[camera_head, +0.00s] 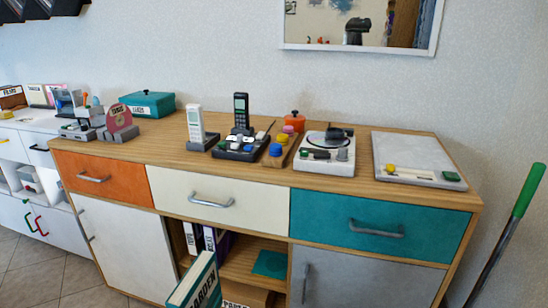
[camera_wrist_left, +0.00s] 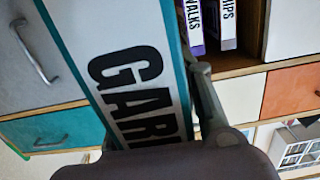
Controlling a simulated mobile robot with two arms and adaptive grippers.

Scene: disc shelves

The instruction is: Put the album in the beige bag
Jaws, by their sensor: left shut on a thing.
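A teal album with a white spine reading "GARDEN" (camera_head: 197,285) stands tilted at the bottom edge of the head view, in front of the cabinet. In the left wrist view the album (camera_wrist_left: 135,60) fills the middle, with its spine toward the camera. My left gripper (camera_wrist_left: 155,118) is shut on the album, with a dark finger along its right side; the other finger is mostly hidden. I cannot make out a beige bag in either view. My right gripper is not in view.
The wooden cabinet (camera_head: 265,183) has an open shelf bay with binders (camera_head: 205,240), a teal item (camera_head: 270,263) and a brown box (camera_head: 247,294). Phones, a turntable (camera_head: 325,152) and a grey board (camera_head: 415,160) sit on top. A green-handled pole (camera_head: 528,190) stands at the right.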

